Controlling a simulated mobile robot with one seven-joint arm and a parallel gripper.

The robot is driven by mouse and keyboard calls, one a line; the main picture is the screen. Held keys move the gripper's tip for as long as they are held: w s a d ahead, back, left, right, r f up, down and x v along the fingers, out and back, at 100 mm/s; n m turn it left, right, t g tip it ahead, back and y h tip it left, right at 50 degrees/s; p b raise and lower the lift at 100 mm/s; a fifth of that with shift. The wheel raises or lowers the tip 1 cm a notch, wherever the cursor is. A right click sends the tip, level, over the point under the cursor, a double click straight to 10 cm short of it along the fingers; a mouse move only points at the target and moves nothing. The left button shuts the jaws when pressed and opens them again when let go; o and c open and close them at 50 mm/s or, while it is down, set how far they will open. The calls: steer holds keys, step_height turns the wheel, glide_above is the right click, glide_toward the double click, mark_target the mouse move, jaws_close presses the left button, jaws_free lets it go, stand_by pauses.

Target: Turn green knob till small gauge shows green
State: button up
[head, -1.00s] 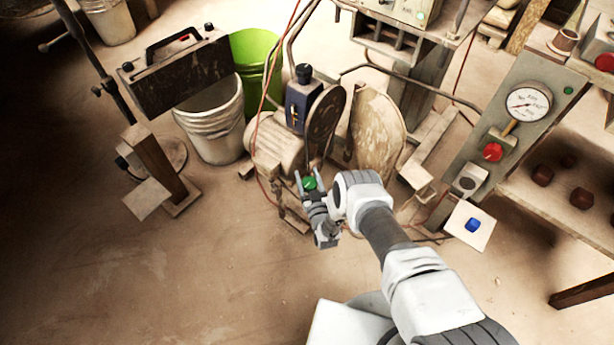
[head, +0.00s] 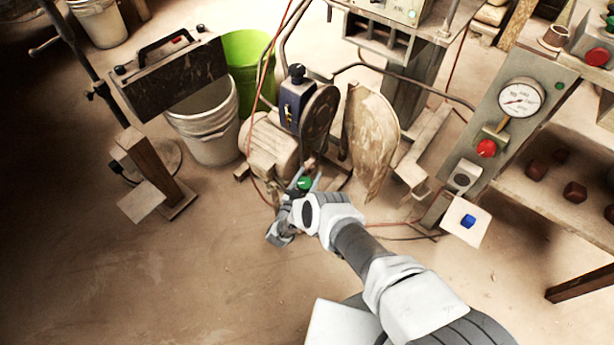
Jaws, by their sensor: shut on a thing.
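The green knob (head: 305,183) sits low in front of the motor and pump unit, near the middle of the head view. My gripper (head: 304,180) is shut on the green knob, with a finger on either side of it. The wrist behind it partly hides what the knob is mounted on. A round dial gauge (head: 521,98) with a white face stands on the grey panel at right, its needle too small to read. I cannot make out a separate small gauge or any green reading.
A red knob (head: 486,148) and a blue button (head: 468,221) are on or by the grey panel (head: 495,120). A dark blue box (head: 293,102) stands above the motor (head: 268,143). White and green buckets are behind left. The floor at front left is clear.

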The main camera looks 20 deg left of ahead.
steer(key=shift+w+r+m+h, duration=0.1)
steer(key=shift+m+h, duration=0.2)
steer(key=shift+h, duration=0.1)
steer(key=o, duration=1.4)
steer(key=s+a, duration=0.1)
steer(key=s, duration=0.4)
steer(key=s+a, duration=0.1)
steer(key=s, duration=0.5)
steer(key=s+a+p, duration=0.1)
steer(key=s, duration=0.5)
steer(key=shift+s+a, duration=0.1)
steer(key=shift+a, duration=0.05)
